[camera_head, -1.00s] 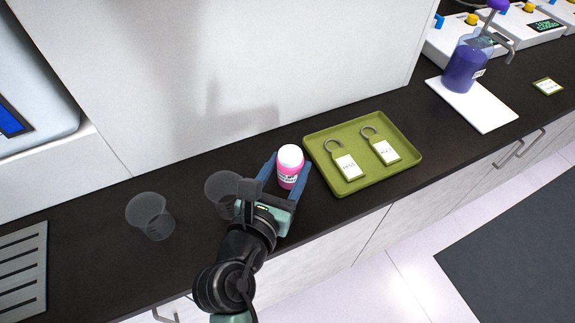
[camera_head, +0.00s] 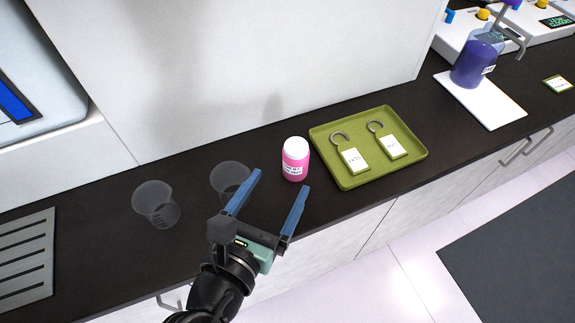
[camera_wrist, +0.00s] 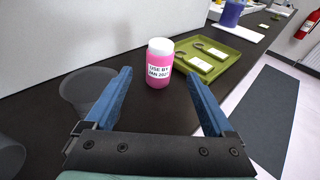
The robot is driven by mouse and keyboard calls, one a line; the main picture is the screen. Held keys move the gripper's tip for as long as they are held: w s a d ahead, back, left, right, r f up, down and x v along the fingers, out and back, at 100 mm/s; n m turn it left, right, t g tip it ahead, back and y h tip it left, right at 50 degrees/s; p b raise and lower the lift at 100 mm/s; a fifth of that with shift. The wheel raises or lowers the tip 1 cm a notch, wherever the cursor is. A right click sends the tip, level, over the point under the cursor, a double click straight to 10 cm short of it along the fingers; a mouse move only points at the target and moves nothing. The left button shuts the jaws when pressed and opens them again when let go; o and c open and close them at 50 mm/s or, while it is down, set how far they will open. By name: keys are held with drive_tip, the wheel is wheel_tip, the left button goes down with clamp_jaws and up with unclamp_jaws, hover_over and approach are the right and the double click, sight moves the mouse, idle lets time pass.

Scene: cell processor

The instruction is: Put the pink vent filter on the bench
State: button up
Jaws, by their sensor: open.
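The pink bottle with a white cap (camera_head: 295,160) stands upright on the dark bench (camera_head: 330,208), just left of the green tray. Its label reads "USE BY JAN 202-", with the last character unclear. In the wrist view the pink bottle (camera_wrist: 159,64) stands beyond the fingertips, between their lines. My gripper (camera_head: 278,182) is open and empty, with its blue fingers spread, short of the bottle and apart from it. In the wrist view the open gripper (camera_wrist: 160,76) has nothing between its fingers.
The green tray (camera_head: 347,182) holds two tags with hooks. Two clear cups (camera_head: 156,203) stand left of my gripper. A slotted grey rack (camera_head: 24,262) lies far left. A purple bottle (camera_head: 474,65) stands on a white pad at right. A white wall rises behind.

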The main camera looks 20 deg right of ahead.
drive_tip(key=v, duration=0.4)
drive_tip(key=w+r+m+t+y, duration=0.1)
drive_tip(key=w+r+m+t, duration=0.2)
drive_tip(key=r+m, duration=0.3)
drive_tip(key=w+a+r+m+t+y, duration=0.15)
drive_tip(key=w+r+m, duration=0.25)
drive_tip(key=r, duration=0.4)
drive_tip(key=w+r+m+t+y, duration=0.2)
drive_tip(key=w+r+m+t, duration=0.1)
drive_tip(key=r+m, duration=0.3)
drive_tip(key=s+a+r+m+t+y, duration=0.1)
drive_tip(key=s+r+m+t+y, duration=0.1)
drive_tip(key=r, duration=0.6)
drive_tip(key=s+a+r+m+t+y, duration=0.1)
drive_tip(key=s+r+m+t+y, duration=0.1)
drive_tip(key=r+m, duration=0.3)
drive_tip(key=s+a+r+m+t+y, duration=0.2)
drive_tip(key=s+r+m+t, duration=0.1)
drive_tip(key=r, duration=0.9)
drive_tip(key=shift+r+m+t, duration=0.25)
drive_tip(key=shift+m+t, duration=0.45)
drive_tip(key=shift+t, duration=0.15)
